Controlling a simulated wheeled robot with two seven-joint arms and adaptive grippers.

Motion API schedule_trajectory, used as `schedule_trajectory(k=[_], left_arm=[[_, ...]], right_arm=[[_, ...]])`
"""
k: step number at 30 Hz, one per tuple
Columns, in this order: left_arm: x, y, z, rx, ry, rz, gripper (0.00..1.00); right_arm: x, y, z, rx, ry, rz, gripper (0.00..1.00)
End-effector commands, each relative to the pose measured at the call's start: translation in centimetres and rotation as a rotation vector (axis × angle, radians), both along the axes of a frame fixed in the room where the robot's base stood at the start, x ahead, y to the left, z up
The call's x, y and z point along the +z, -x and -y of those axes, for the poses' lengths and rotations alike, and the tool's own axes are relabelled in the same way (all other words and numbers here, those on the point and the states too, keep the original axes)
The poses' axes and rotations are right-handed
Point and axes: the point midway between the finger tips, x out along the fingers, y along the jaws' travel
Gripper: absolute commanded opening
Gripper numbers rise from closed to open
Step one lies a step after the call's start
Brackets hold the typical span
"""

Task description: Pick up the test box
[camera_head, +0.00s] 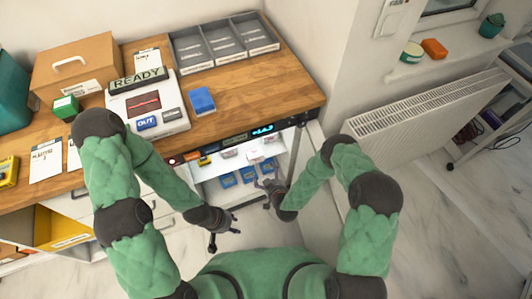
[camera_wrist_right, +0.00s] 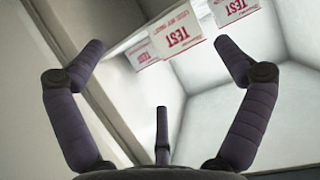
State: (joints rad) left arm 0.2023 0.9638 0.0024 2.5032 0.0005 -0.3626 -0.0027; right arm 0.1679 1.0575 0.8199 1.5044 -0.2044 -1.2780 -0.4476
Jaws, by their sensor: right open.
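White test boxes with red TEST lettering hang at the top of the right wrist view: one at the centre (camera_wrist_right: 176,38), one at the upper right (camera_wrist_right: 232,8) and one partly hidden at the left (camera_wrist_right: 140,56). They stand on a shelf edge in the lit cabinet (camera_head: 225,192) under the counter. My right gripper (camera_head: 270,187) is at the cabinet's front right; in its wrist view (camera_wrist_right: 162,60) its fingers are spread, with nothing between them. My left gripper (camera_head: 223,236) is lower, in front of the cabinet, fingers apart and empty.
Several blue boxes (camera_head: 247,175) lie lower in the cabinet. A radiator (camera_head: 425,115) is at the right.

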Motion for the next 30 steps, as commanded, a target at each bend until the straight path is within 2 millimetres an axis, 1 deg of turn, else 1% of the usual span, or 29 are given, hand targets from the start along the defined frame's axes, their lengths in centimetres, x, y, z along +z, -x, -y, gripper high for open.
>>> schedule_trajectory(k=[1, 3, 5, 15, 20, 23, 27, 30], left_arm=[[0.0, 0.0, 0.0, 0.0, 0.0, 0.0, 0.4], [0.0, 0.0, 0.0, 0.0, 0.0, 0.0, 0.4], [-0.2, 0.0, 0.0, 0.0, 0.0, 0.0, 0.4], [-1.9, 0.0, 0.0, 0.001, 0.0, 0.0, 0.4], [-2.2, 0.0, 0.0, 0.0, 0.0, 0.0, 0.4], [-2.7, 0.0, 0.0, 0.0, 0.0, 0.0, 0.4], [-4.0, 0.0, 0.0, 0.0, 0.0, 0.0, 0.4], [-4.6, 0.0, 0.0, 0.0, 0.0, 0.0, 0.4]], right_arm=[[0.6, -0.1, -0.8, 0.025, -0.007, 0.031, 1.0], [1.3, -0.2, -1.5, 0.046, -0.015, 0.063, 1.0], [1.4, -0.5, -1.9, 0.055, -0.019, 0.077, 1.0], [-0.3, -4.6, -3.1, 0.057, -0.019, 0.082, 1.0], [-0.6, -5.3, -3.4, 0.057, -0.02, 0.079, 1.0], [-1.0, -6.0, -3.7, 0.056, -0.02, 0.08, 1.0], [-1.9, -7.6, -4.3, 0.057, -0.019, 0.081, 1.0], [-2.4, -8.7, -4.6, 0.056, -0.019, 0.08, 1.0]])
